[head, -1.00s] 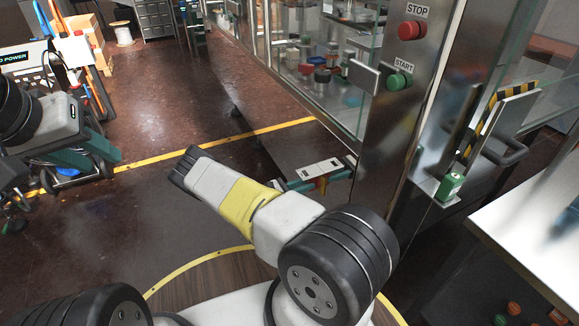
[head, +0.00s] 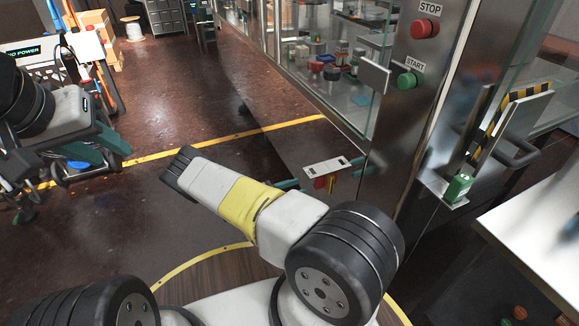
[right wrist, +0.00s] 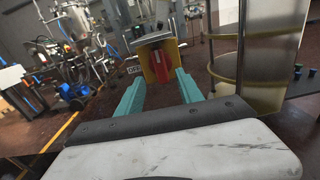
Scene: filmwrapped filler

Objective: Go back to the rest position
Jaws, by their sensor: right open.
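My left gripper (head: 105,147) is at the left edge of the head view, above the floor. Its teal fingers show, but its jaw gap is not clear, and I see nothing held in it. My right gripper (head: 318,177) is partly hidden behind my own grey and yellow arm link in the head view. In the right wrist view the right gripper (right wrist: 160,76) has its two teal fingers well apart. A yellow and red object (right wrist: 159,64) shows beyond and between the fingertips; contact cannot be told.
A steel and glass machine with red STOP (head: 425,28) and green START (head: 408,80) buttons stands at the right. A small green box (head: 458,187) sits on its ledge. A white table (head: 530,225) is at lower right. Open floor (head: 190,95) lies ahead.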

